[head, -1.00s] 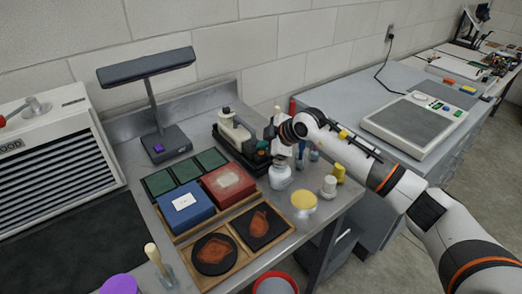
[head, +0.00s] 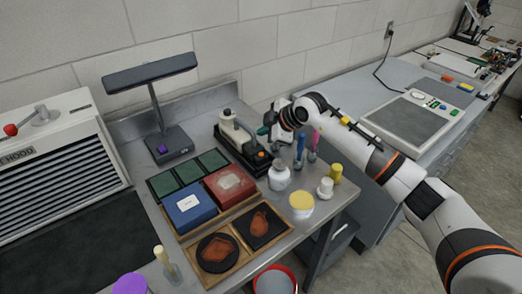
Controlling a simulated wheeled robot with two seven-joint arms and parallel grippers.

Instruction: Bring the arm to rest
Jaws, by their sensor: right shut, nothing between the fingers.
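My right arm comes in from the right edge and reaches over the back of the steel bench (head: 325,197). Its gripper (head: 268,124) is shut and empty, behind the white bottle (head: 279,177) and beside the black-and-white instrument (head: 238,138). The fingertips are small and partly lost against the dark instrument, so I cannot tell how close they are to it. My left gripper is not in view.
Blue (head: 189,207) and red (head: 229,184) boxes and a wooden tray (head: 237,263) stand at the bench middle. A yellow-lidded jar (head: 301,204), a white stopper (head: 325,188) and coloured upright tools (head: 311,148) stand near the right edge. A lamp (head: 168,143) stands behind.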

